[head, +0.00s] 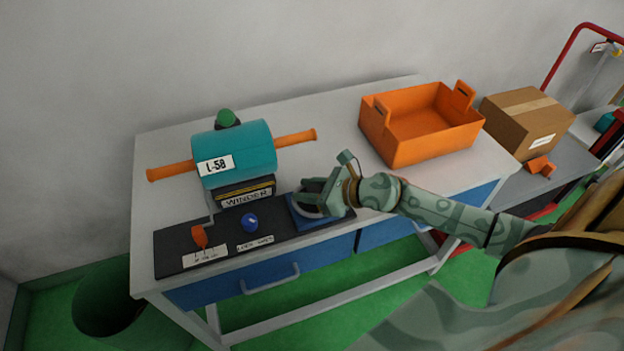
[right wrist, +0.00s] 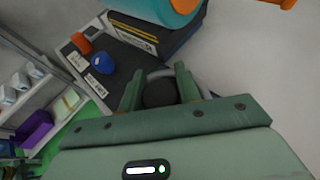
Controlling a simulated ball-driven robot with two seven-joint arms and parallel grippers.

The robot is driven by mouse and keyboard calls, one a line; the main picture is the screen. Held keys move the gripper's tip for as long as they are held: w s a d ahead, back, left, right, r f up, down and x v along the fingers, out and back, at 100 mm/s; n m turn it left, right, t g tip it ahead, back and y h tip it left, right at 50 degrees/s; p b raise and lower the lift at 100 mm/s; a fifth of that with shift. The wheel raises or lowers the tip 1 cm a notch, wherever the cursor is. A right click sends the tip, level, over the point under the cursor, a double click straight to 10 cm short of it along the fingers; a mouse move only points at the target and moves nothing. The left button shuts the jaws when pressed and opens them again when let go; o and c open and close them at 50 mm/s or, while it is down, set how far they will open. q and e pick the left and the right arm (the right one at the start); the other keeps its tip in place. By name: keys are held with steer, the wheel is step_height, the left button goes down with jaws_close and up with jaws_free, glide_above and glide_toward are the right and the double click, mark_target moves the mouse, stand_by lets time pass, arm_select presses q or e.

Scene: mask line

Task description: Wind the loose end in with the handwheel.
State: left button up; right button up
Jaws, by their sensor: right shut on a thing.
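The winder has a teal roll (head: 235,150) labelled L-58 on an orange bar, above a dark block (head: 246,194) with yellow stripes and a WINDER sign. The roll and the block also show in the right wrist view (right wrist: 158,8). The grey handwheel (head: 304,206) sits on a blue base right of the winder, partly hidden by my right gripper (head: 322,192). In the right wrist view my right gripper (right wrist: 160,85) has its fingers on both sides of the wheel's dark round middle (right wrist: 160,93). I cannot make out a loose end. My left gripper is not in view.
On the dark panel are an orange lever (head: 199,237) and a blue knob (head: 250,222). A green button (head: 227,118) stands behind the roll. An orange crate (head: 410,146) stands back right on the table; a cardboard box (head: 527,120) stands beyond it. The tabletop between is clear.

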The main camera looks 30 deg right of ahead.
steer(key=m+h+p, duration=0.2)
steer(key=p, duration=0.2)
steer(key=m+t+h+p, duration=0.1)
steer(key=m+h+p, duration=0.1)
steer(key=p, duration=0.2)
steer(key=m+t+h+p, duration=0.1)
steer(key=m+h+p, duration=0.1)
steer(key=h+p, duration=0.1)
steer(key=shift+w+d+r+p, duration=0.15)
steer(key=shift+d+r+p, duration=0.2)
steer(key=shift+p, duration=0.45)
steer(key=m+h, duration=0.1)
steer(key=m+h+p, duration=0.1)
steer(key=m+h, duration=0.1)
steer(key=shift+d+f, duration=0.15)
steer(key=shift+f, duration=0.05)
steer(key=shift+d+f+m+g+h, duration=0.15)
steer(key=shift+m+g+h, duration=0.15)
steer(key=shift+m+h, duration=0.45)
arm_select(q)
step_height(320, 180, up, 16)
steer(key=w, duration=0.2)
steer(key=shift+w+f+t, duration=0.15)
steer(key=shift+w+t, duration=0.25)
arm_select(e)
steer(key=shift+d+m+g+h, duration=0.2)
steer(key=shift+m+g+h, duration=0.1)
steer(key=shift+m+h, duration=0.65)
steer(key=o, duration=1)
